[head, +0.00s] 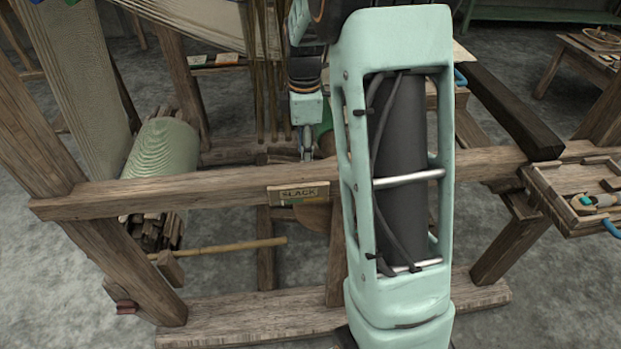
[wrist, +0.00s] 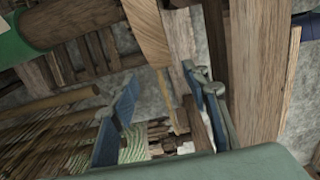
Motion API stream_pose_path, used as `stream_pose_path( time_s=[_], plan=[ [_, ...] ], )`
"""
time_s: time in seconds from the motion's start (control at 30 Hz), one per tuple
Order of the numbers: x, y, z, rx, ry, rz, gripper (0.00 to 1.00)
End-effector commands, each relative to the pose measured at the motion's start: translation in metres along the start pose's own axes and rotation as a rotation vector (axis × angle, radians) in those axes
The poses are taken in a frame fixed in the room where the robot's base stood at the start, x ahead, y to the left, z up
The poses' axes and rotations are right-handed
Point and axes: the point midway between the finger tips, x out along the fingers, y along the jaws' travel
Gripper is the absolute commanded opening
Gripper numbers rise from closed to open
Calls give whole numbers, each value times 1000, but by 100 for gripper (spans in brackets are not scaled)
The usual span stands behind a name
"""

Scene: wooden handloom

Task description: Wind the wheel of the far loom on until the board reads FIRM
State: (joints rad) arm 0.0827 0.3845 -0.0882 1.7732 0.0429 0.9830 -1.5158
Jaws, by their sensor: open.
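The board (head: 300,194) on the loom's front rail reads SLACK. A round brown wooden disc (head: 312,216) shows partly below that rail, behind the board; I cannot tell if it is the wheel. My gripper (head: 306,152) hangs fingers down just behind the rail, above and behind the board. In the wrist view my gripper (wrist: 160,74) has its two blue fingers spread apart, with nothing held between them. A pale wooden piece (wrist: 147,30) lies beyond the fingertips. My arm hides the right part of the loom in the head view.
A ribbed pale green roll (head: 165,155) sits at the left of the loom. A wooden rod (head: 225,247) sticks out below the rail (head: 160,191). A tray (head: 570,205) with small items stands at right. Grey floor is open at the lower left.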

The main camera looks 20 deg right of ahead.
Motion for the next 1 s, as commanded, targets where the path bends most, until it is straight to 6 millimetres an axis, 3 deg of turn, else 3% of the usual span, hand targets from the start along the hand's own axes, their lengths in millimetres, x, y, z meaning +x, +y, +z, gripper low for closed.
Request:
stream_pose_path(
  time_s=[0.6, 1.0],
  plan=[
    [97, -2, 1, -9, -3, -6, 43],
    [108, -1, 1, -8, -3, -3, 43]
  ],
)
